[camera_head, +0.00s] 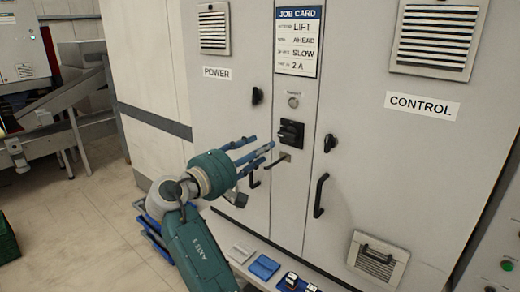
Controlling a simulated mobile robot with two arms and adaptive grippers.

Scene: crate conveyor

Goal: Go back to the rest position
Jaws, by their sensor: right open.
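My right gripper (264,156) is open and empty, with its blue-grey fingers pointing right in front of the cabinet (235,110). Its fingertips appear just left of and below a black rotary switch (291,133). I cannot tell how far they are from the cabinet face. My green right arm comes up from the bottom of the view. A job card (298,42) above the switch shows LIFT, AHEAD, SLOW and 2 A. My left gripper is not in view.
Black door handles (319,195) stick out from the cabinet. Below, a ledge holds a blue pad (263,267) and small items. A blue crate (156,238) is partly behind my arm. A green crate (6,240) stands at far left. The tiled floor (75,225) between is clear.

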